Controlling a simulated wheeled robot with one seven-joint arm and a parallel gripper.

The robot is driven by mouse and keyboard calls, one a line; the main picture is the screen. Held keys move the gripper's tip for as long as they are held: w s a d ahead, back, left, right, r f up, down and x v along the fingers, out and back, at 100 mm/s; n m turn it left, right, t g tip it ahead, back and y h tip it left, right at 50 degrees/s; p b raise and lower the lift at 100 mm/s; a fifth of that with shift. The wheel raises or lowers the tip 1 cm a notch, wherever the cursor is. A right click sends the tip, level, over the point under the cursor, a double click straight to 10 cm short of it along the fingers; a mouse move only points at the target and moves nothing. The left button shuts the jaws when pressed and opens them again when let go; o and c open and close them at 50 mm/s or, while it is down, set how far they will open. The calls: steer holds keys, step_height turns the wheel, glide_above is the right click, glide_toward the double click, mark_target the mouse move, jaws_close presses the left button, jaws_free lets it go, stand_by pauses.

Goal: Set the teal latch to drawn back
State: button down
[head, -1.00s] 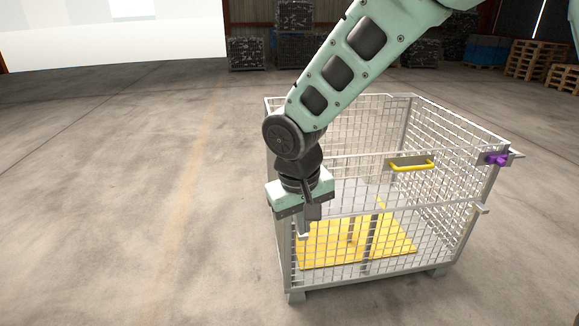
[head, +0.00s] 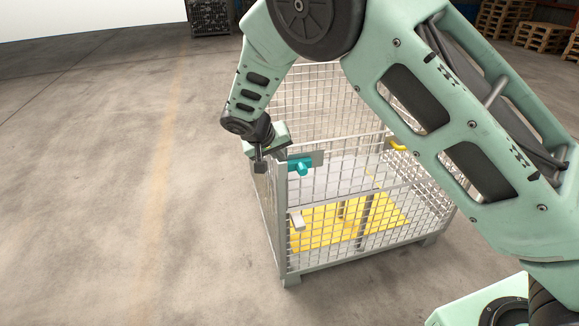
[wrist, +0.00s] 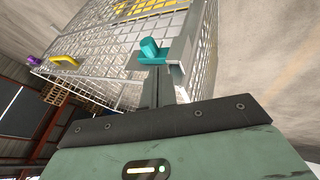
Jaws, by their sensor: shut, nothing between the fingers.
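The teal latch (head: 299,166) sits at the top left front corner of the wire cage (head: 284,225), with a grey plate beside it. Its round knob sticks out toward the camera. The latch also shows in the wrist view (wrist: 149,50), just beyond my fingers. My gripper (head: 260,167) is left of the latch, by the cage's corner post, with its fingers pointing down. In the wrist view the fingers (wrist: 161,74) are together and empty. I cannot tell whether they touch the latch.
A yellow handle (head: 398,145) is on the gate's top, partly behind my arm. It shows in the wrist view with a purple latch (wrist: 33,60) beyond it. A yellow panel (head: 320,222) lies inside the cage. Floor left of the cage is clear.

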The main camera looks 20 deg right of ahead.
mark_target(302, 168)
steer(key=p+x, duration=0.2)
steer(key=x, duration=0.8)
steer(key=shift+d, duration=0.1)
steer(key=d+b, duration=0.1)
steer(key=d, duration=0.2)
steer(key=shift+f+b, duration=0.15)
steer(key=shift+b, duration=0.2)
steer(key=shift+d, duration=0.2)
steer(key=shift+r, duration=0.25)
